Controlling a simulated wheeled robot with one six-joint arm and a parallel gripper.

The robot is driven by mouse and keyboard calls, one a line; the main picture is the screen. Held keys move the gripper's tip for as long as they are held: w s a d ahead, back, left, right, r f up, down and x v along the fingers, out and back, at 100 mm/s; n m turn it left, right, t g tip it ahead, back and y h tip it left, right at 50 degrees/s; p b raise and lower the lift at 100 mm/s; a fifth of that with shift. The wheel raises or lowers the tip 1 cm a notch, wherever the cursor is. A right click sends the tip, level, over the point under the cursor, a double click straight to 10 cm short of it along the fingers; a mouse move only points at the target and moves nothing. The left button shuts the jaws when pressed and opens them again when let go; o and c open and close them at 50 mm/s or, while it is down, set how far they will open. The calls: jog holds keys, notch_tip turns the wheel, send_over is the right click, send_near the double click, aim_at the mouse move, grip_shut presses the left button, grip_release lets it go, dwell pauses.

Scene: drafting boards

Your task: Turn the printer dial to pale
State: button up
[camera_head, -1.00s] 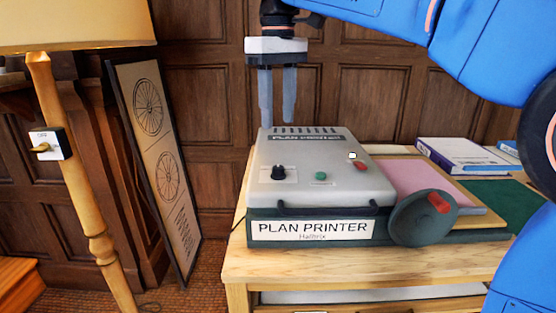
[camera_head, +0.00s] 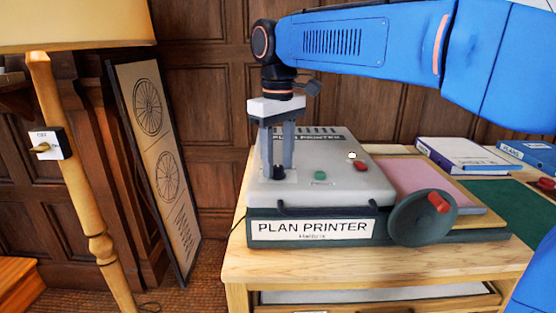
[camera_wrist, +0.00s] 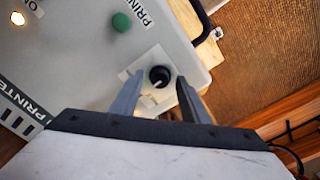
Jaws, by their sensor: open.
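The plan printer (camera_head: 380,186) is a grey box on a dark base, standing on a wooden table. Its dial (camera_head: 279,172) is a small black knob at the front left of the top. In the wrist view the dial (camera_wrist: 159,76) is round and black on a pale label plate, with a light mark at its lower edge. My gripper (camera_head: 279,168) points down over the dial, fingers apart. In the wrist view my gripper (camera_wrist: 156,95) has one finger to each side, near the dial. I cannot tell whether they touch it. The label's words are not readable.
A green button (camera_head: 320,175) and a red button (camera_head: 360,166) sit right of the dial. A crank wheel (camera_head: 422,218) with a red handle is at the printer's front right. Boxes (camera_head: 462,152) lie at the back right. A lamp (camera_head: 75,190) stands left.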

grip_shut()
jog(key=shift+n, duration=0.3)
jog(key=n, duration=0.4)
jog(key=shift+n, duration=2.6)
grip_release()
